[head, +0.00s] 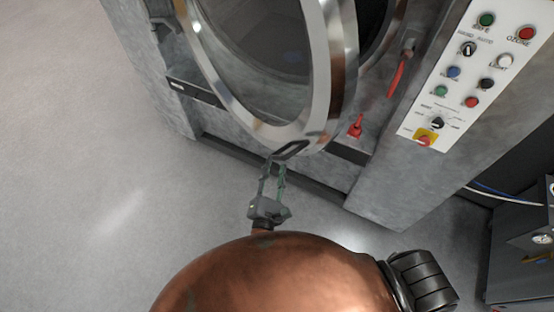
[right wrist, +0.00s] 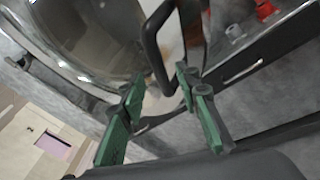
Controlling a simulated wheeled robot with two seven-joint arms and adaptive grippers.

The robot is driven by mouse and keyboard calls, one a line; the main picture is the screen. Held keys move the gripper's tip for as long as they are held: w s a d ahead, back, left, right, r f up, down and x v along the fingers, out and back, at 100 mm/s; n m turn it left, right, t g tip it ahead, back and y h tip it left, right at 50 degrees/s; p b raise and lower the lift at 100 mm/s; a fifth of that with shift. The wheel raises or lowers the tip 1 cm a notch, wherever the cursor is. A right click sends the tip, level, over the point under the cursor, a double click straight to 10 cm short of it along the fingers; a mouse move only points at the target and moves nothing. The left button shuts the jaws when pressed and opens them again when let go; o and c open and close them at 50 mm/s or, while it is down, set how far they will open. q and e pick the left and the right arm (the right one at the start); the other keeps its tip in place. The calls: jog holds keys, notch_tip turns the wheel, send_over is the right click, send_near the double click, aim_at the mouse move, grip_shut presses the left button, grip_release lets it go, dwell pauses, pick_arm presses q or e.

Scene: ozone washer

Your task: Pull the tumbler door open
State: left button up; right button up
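The tumbler door (head: 335,70) is a round glass door with a broad shiny metal rim. It stands swung out from the grey machine, and the dark drum opening shows behind it at the right. Its black loop handle (head: 290,150) is on the lower rim. My right gripper (head: 273,164) is just below the handle. In the right wrist view the handle (right wrist: 150,42) reaches down between the tips of my green-padded right gripper (right wrist: 158,82), closer to the right finger. The fingers are apart, with a gap left beside the handle. My left gripper is not in view.
A white control panel (head: 470,80) with coloured buttons is on the machine's right. Red valve handles (head: 356,126) stick out below the opening. A dark unit with hoses (head: 520,240) stands at the lower right. The grey floor (head: 90,150) at the left is clear.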

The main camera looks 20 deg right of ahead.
jog(key=shift+v, duration=1.5)
